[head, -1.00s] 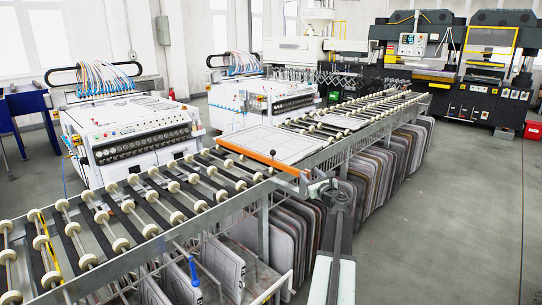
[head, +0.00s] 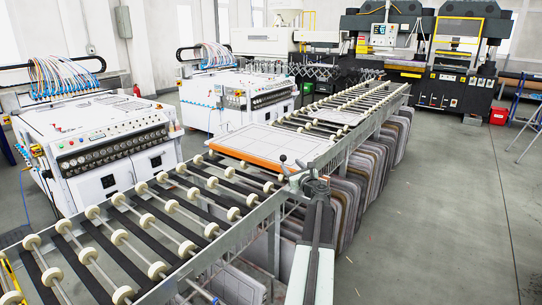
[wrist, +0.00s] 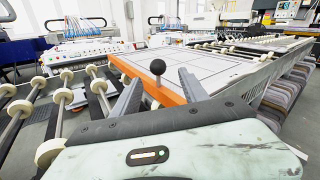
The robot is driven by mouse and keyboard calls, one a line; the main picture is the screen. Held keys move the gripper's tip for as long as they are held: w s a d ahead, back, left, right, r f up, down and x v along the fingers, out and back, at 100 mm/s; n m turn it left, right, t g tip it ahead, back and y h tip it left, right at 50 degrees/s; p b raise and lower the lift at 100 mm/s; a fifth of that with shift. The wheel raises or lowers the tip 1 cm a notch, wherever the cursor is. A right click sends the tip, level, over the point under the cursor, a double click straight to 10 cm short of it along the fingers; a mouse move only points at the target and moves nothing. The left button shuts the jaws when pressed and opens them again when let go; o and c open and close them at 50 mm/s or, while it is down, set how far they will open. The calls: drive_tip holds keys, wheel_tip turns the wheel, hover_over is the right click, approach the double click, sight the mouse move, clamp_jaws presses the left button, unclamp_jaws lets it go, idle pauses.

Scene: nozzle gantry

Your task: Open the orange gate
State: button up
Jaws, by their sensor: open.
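The orange gate (head: 245,157) is a bar lying across the roller conveyor, along the near edge of a pale panel. My gripper (wrist: 160,78) is open, one finger on each side of the knob in the picture; I see no contact. In the head view my gripper (head: 300,180) is close to the knob, at the conveyor's right side.
The roller conveyor (head: 165,255) runs from lower left to upper right. Upright boards (head: 350,200) stand under it. White machines (head: 95,150) are on the left, dark presses at the back. The grey floor (head: 430,220) on the right is clear.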

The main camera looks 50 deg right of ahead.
sight(285, 160)
drive_tip(key=x, duration=0.8)
drive_tip(key=shift+w, duration=0.3)
clamp_jaws()
idle(1.2)
